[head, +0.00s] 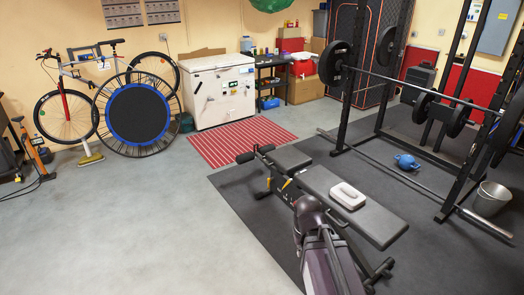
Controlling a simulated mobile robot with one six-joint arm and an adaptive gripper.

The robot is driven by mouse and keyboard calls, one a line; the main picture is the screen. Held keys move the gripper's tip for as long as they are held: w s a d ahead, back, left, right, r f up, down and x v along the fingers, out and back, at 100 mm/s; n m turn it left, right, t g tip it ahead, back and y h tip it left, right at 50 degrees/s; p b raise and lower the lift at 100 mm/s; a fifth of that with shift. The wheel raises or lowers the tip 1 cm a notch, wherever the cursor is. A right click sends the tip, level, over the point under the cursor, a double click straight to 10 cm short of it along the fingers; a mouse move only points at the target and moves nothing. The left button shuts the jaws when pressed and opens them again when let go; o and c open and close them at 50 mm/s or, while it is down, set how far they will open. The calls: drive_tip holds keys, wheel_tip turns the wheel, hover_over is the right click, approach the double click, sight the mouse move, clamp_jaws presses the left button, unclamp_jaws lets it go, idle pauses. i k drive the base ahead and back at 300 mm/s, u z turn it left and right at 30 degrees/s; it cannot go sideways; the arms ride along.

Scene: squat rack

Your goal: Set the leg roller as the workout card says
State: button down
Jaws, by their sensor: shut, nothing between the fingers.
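The black leg roller (256,153) sits at the far left end of the weight bench, with foam pads sticking out to its sides. The bench has a short black seat pad (288,158) and a long black back pad (372,215). Small yellow parts (287,184) show on the frame under the seat. My folded arm rises from the bottom edge in front of the bench and hides part of its frame. I cannot make out my gripper. No sheet can be surely told as the workout card; printed wall sheets (122,13) are too small to read.
A red striped rug (240,142) lies behind the bench.

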sight(250, 156)
drive_tip(key=u, duration=0.05)
drive_tip(key=i, duration=1.05)
drive_tip(key=u, duration=0.45)
drive_tip(key=i, duration=1.55)
drive_tip(key=z, duration=0.3)
drive_tip(key=i, duration=1.2)
drive_tip(key=z, duration=0.4)
